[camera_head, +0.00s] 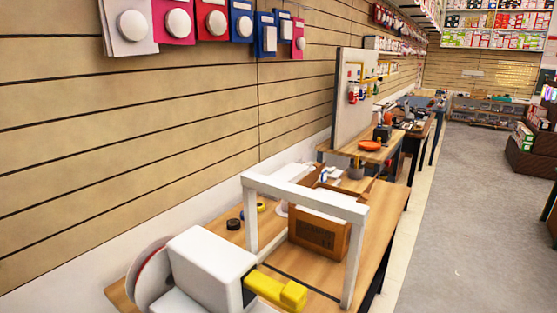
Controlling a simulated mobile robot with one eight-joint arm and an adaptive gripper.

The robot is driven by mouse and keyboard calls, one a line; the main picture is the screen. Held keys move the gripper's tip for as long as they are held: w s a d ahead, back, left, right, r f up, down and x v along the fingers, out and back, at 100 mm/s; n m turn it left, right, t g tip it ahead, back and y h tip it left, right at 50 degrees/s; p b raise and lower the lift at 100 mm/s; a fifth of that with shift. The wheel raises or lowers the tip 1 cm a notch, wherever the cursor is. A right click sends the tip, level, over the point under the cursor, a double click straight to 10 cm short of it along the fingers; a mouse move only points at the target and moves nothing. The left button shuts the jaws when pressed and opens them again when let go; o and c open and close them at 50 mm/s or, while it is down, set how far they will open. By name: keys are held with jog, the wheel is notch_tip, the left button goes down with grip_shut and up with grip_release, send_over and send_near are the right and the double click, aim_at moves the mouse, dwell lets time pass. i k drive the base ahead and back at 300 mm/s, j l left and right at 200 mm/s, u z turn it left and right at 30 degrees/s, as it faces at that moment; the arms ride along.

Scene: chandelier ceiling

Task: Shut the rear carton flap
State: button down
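A brown cardboard carton (318,235) with dark print on its near side stands on a wooden workbench (378,235). A white frame (305,197) crosses in front of the carton and hides part of its top. Brown flap edges show behind the frame's bar, and at least one appears raised. I cannot clearly tell the rear flap apart or its angle. I cannot make out my gripper in this view.
A white box-shaped machine (212,268) with a yellow part (275,290) fills the near end of the bench. Small black and yellow rolls (234,224) lie left of the carton. A slatted wall runs along the left; the grey floor (470,225) at right is open.

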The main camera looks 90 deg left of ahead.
aim_at(313, 176)
jog(key=i+j+u, duration=0.3)
jog(key=u, duration=0.15)
jog(key=i+j+u, duration=0.2)
jog(key=u, duration=0.25)
jog(key=i+u, duration=0.4)
jog(key=i+l+u, duration=0.1)
jog(key=i+u, duration=0.35)
jog(key=i+l+u, duration=0.15)
jog(key=i+u, duration=0.15)
jog(key=u, duration=0.15)
